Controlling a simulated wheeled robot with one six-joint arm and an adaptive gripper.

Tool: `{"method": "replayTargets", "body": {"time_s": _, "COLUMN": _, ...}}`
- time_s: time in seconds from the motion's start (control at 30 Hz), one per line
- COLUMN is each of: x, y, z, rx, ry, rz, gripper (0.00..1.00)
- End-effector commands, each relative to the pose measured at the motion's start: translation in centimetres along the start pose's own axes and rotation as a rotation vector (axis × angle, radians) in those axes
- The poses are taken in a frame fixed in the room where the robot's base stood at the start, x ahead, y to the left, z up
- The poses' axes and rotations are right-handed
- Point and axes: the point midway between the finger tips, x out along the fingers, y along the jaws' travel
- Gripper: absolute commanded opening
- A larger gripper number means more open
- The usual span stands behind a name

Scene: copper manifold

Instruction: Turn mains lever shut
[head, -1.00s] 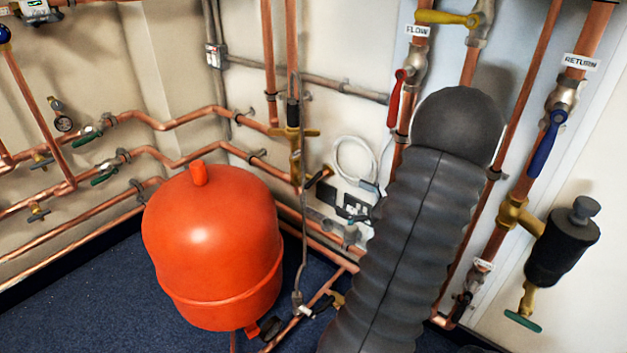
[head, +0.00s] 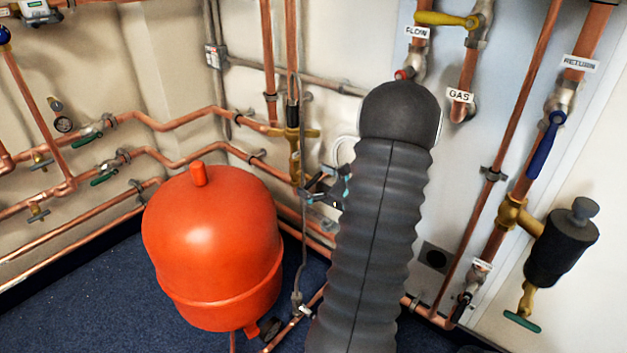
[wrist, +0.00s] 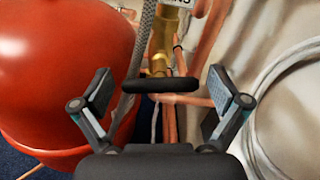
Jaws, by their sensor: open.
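The mains lever (wrist: 160,85) is a black bar lying crosswise in front of a brass valve (wrist: 157,62) in the wrist view. A white label (wrist: 180,3), partly cut off at the top edge, ends in "NS". My gripper (wrist: 165,93) is open, with one finger on each side of the lever and clear gaps between. Nothing is held. In the head view my gripper (head: 326,187) is small, beside the copper pipes right of the red tank. There the lever is hard to tell from the dark gripper.
The red tank (head: 212,250) stands close on the left. A grey braided hose (wrist: 140,50) runs just left of the lever. A white cable coil (wrist: 285,100) hangs on the right.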

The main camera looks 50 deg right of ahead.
Motion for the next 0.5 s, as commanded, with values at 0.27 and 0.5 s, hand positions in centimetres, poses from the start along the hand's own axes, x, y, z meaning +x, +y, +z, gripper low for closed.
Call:
{"method": "replayTargets", "body": {"time_s": 0.27, "x": -0.02, "y": 0.01, "z": -0.01, "rx": 0.000, "ry": 0.000, "rz": 0.000, "gripper": 0.63}}
{"method": "replayTargets", "body": {"time_s": 0.5, "x": -0.01, "y": 0.00, "z": 0.06, "rx": 0.007, "ry": 0.000, "rz": 0.001, "gripper": 0.38}}
